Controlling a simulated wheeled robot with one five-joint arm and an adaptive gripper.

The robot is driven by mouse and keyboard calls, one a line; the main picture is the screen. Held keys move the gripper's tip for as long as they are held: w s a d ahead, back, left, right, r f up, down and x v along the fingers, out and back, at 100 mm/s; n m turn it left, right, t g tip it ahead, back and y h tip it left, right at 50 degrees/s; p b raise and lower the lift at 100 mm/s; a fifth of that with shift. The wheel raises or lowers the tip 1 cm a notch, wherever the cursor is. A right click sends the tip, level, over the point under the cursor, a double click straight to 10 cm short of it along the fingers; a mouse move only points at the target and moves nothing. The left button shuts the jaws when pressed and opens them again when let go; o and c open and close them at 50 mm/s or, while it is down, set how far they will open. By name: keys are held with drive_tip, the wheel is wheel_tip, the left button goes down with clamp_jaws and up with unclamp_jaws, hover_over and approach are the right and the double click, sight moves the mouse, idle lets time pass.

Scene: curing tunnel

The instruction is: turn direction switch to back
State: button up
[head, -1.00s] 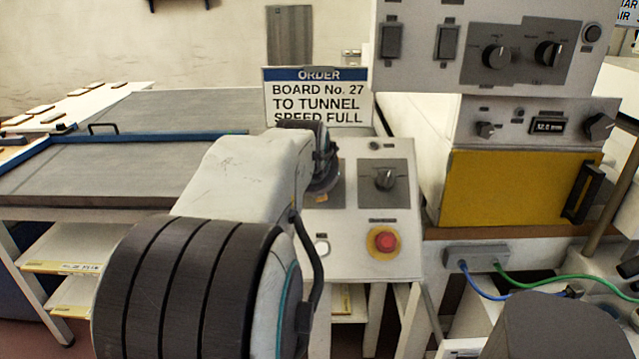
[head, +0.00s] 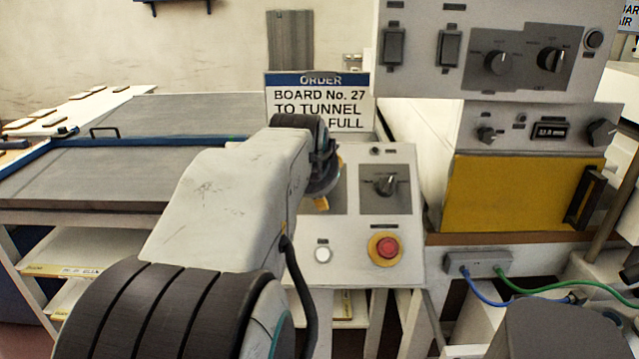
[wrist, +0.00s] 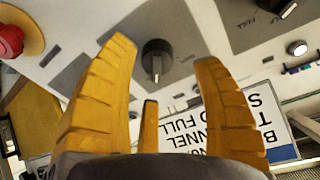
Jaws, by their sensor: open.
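A black rotary switch (head: 385,184) sits on the right grey plate of the sloped white control panel. It also shows in the wrist view (wrist: 156,60), with its light pointer mark toward the bottom of that picture. Its lettering is too small to read, so I take it as the direction switch by its place beside the plate marked FULL (wrist: 258,22). My gripper (wrist: 168,65) is open and empty. Its yellow fingers lie on either side of the switch in the wrist view; I see no contact. In the head view my arm hides most of the gripper and the left plate.
A red button (head: 387,247) on a yellow ring and a white button (head: 322,254) are lower on the panel. An order sign (head: 318,103) stands behind it. A switch box (head: 492,50) and a yellow-fronted unit (head: 510,195) stand to the right, the conveyor (head: 90,177) to the left.

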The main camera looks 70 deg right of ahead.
drive_tip(key=v, duration=0.8)
drive_tip(key=shift+a+r, duration=0.2)
drive_tip(key=shift+r, duration=0.05)
